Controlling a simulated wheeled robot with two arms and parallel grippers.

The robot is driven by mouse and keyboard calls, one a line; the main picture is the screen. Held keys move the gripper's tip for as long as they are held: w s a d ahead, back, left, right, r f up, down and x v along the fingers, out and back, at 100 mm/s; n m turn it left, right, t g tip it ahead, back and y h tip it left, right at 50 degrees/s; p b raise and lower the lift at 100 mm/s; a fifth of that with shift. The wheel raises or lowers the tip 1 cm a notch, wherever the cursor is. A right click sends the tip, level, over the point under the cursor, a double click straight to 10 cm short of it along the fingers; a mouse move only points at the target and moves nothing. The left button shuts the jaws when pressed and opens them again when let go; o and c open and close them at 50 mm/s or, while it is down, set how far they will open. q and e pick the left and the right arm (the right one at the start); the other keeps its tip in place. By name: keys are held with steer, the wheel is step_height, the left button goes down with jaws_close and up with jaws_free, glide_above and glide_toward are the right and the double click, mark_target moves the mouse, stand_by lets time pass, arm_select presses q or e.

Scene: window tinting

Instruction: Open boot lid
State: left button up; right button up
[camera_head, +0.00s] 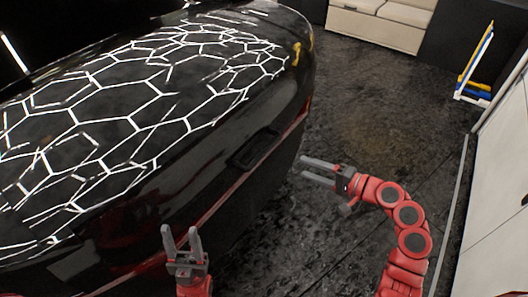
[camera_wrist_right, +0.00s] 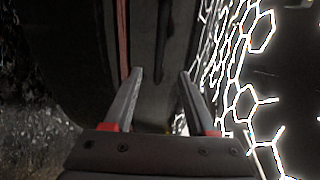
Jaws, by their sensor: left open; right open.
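The car's boot lid (camera_head: 225,175) is black and glossy and fills the left of the head view, with bright hexagonal reflections above it. It looks shut. A dark recess (camera_head: 254,149) shows on its rear face. My right gripper (camera_head: 311,170) is open and empty, to the right of the recess and apart from the car. In the right wrist view my right gripper (camera_wrist_right: 158,82) has its fingers spread, with the car's rear panel (camera_wrist_right: 155,105) between and beyond them. My left gripper (camera_head: 181,234) is open and empty in front of the rear panel at the lower left.
Dark mottled floor (camera_head: 375,130) is clear to the right of the car. A white cabinet (camera_head: 495,190) runs along the right edge. A stand with yellow and blue parts (camera_head: 474,75) is at the back right. A pale bench (camera_head: 380,22) stands at the back.

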mark_target(266, 153)
steer(key=p+x, duration=0.1)
steer(key=x, duration=1.5)
steer(key=shift+w+a, duration=0.15)
steer(key=shift+a, duration=0.05)
jaws_close()
steer(key=shift+p, duration=0.3)
stand_by(0.3)
